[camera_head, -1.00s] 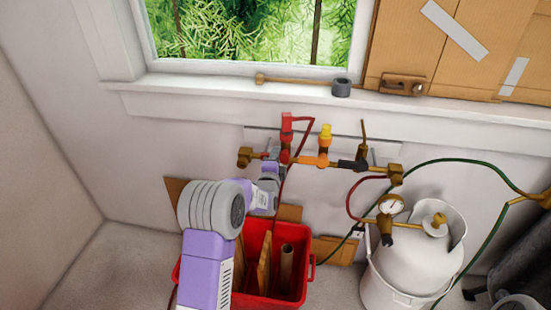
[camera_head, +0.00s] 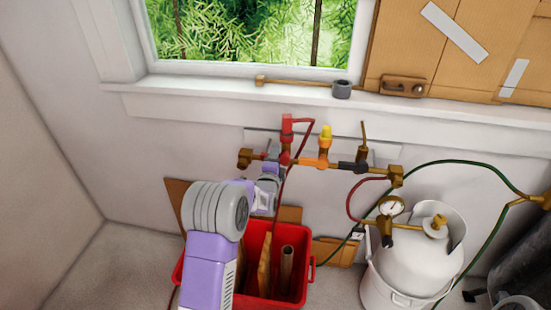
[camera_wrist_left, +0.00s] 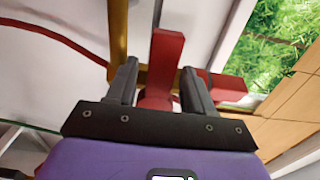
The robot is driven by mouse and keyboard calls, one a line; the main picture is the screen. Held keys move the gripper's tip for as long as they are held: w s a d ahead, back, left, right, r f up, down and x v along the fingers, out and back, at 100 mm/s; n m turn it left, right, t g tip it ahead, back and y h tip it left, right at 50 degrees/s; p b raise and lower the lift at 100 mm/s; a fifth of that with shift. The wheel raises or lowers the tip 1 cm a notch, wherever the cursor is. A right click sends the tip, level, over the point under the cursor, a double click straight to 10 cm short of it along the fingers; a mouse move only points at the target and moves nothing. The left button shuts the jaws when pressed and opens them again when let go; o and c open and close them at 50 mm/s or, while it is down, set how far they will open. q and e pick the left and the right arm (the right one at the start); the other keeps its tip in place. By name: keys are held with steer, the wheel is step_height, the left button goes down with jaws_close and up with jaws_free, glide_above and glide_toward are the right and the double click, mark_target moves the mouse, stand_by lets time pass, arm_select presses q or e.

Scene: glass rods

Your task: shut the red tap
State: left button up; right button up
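The red tap (camera_head: 287,130) stands at the left of a brass pipe on the wall below the window; yellow and brass-handled taps are to its right. My left gripper (camera_head: 275,152) is at the red tap, reaching up from below left. In the left wrist view, its two dark fingers (camera_wrist_left: 160,85) are apart, one on each side of the tap's red body. The tap's red handle (camera_wrist_left: 168,55) shows beyond the fingertips, and another red part extends right behind the right finger. I cannot tell whether either finger touches the tap. My right gripper is not in view.
The yellow tap (camera_head: 325,139) is close on the right. A thin red hose (camera_head: 299,160) hangs beside the gripper. A red crate (camera_head: 300,240) with wooden pieces stands below my arm. A white gas cylinder (camera_head: 415,258) with a gauge stands to the right. The left wall is bare.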

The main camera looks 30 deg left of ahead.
arm_select(q)
steer(key=shift+d, duration=0.1)
steer(key=p+v, duration=0.1)
steer(key=v, duration=0.6)
steer(key=shift+s, duration=0.25)
stand_by(0.4)
steer(key=s+d+f+n+g+h+p, duration=0.1)
steer(key=s+d+f+n+g+h, duration=0.2)
steer(key=f, duration=0.4)
steer(key=s+d+f+n+g+p, duration=0.1)
steer(key=s+d+f+n+g, duration=0.3)
steer(key=f, duration=0.4)
steer(key=s+d+f+n+g+h, duration=0.2)
steer(key=s+d+f, duration=0.1)
steer(key=s+f, duration=0.3)
steer(key=s+d+f+n+g+h, duration=0.1)
steer(key=s+d+f+n+g, duration=0.1)
steer(key=s, duration=0.4)
steer(key=s+d+f+n+g+h+p, duration=0.1)
steer(key=s+d+f+n+g+h, duration=0.1)
steer(key=s+d, duration=0.4)
steer(key=s+d+f+n+g+h, duration=0.1)
steer(key=s+d+f+n+g, duration=0.2)
steer(key=s, duration=0.4)
steer(key=shift+s+d+f+n+g+p, duration=0.25)
steer(key=shift+d+f+n+g+p, duration=0.15)
steer(key=shift+d+f+n, duration=0.3)
